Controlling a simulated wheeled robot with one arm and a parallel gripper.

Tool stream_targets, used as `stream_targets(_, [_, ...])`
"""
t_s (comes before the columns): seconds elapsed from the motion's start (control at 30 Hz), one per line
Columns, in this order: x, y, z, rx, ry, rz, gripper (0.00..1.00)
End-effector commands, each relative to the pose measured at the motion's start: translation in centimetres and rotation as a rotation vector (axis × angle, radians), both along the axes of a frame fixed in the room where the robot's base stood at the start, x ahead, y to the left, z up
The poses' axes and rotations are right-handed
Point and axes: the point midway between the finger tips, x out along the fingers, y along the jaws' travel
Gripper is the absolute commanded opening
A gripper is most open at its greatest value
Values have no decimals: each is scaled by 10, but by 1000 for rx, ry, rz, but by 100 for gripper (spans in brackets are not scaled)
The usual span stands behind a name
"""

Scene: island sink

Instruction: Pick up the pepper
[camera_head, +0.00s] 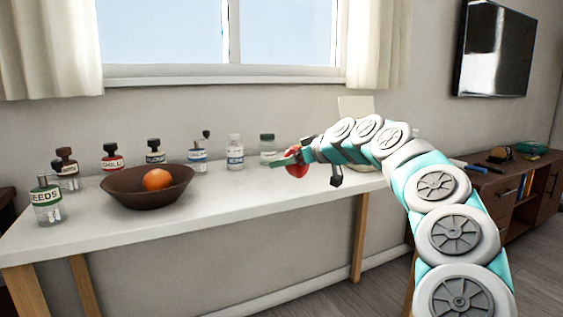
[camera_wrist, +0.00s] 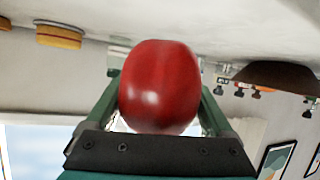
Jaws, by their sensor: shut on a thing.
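The pepper is the smooth, shiny red thing (camera_wrist: 160,88) between the two green fingers in the wrist view. My gripper (camera_head: 296,162) is shut on it, with one finger at each side. In the head view the pepper (camera_head: 297,171) shows partly behind a finger, over the right part of the white table (camera_head: 235,195). The exact gap between it and the tabletop is hard to tell. Its far side is hidden.
A brown bowl (camera_head: 120,192) with an orange fruit (camera_head: 157,179) stands on the left of the table. Several labelled jars stand around it, including one with a dark green lid (camera_head: 267,148) near my gripper. A low wooden cabinet (camera_head: 500,188) is at the right.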

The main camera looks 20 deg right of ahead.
Motion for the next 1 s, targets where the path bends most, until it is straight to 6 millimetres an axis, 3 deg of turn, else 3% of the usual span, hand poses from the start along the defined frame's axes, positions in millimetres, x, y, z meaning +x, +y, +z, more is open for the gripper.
stream_targets(0.3, [-66, -16, 6, -1, -3, -2, 22])
stream_targets(0.5, [-95, -23, 9, -2, -2, -2, 22])
stream_targets(0.7, [-107, -26, 10, -2, -1, -1, 22])
stream_targets(1.0, [-109, -26, 10, -2, 0, -2, 22])
